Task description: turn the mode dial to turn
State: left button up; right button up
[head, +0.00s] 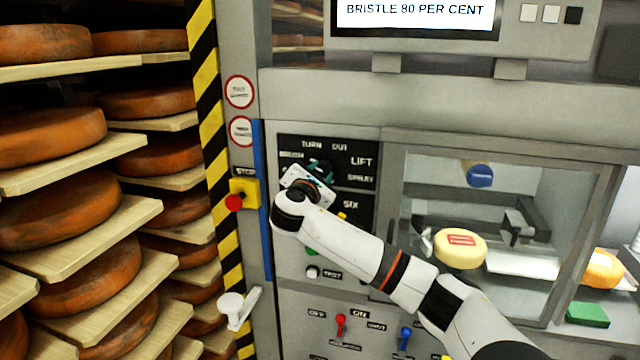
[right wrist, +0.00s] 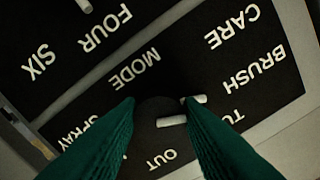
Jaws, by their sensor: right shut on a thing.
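The mode dial (right wrist: 155,110) is a dark round knob in the right wrist view, with white marks at its right side. I cannot tell which word it points to. It sits on the black mode panel (head: 358,147), which carries the words turn, out, lift, spray and brush. My right gripper (head: 320,170) is at the panel, and its green fingers hide the dial in the head view. In the right wrist view the gripper (right wrist: 160,125) has one finger on each side of the dial, shut on it. The fingers cover part of the words turn and spray. My left gripper is not in view.
Shelves of cheese wheels (head: 50,130) stand at the left behind a striped post (head: 208,90). A red stop button (head: 233,202) sits left of the panel. A glass window (head: 480,230) with a yellow cheese (head: 460,248) is at the right. Red (head: 340,325) and blue (head: 405,338) switches are below.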

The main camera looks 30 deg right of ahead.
jog(key=m+b, duration=0.2)
jog(key=m, duration=0.1)
jog(key=m+b, duration=0.1)
jog(key=shift+f+m, duration=0.25)
jog(key=shift+m, duration=0.15)
jog(key=shift+r+m+b, duration=0.2)
jog(key=shift+m+b, duration=1.25)
jog(key=shift+m, duration=0.45)
jog(key=o, duration=1)
jog(key=shift+c, duration=0.2)
jog(key=shift+r, duration=0.1)
jog(key=shift+a, duration=0.1)
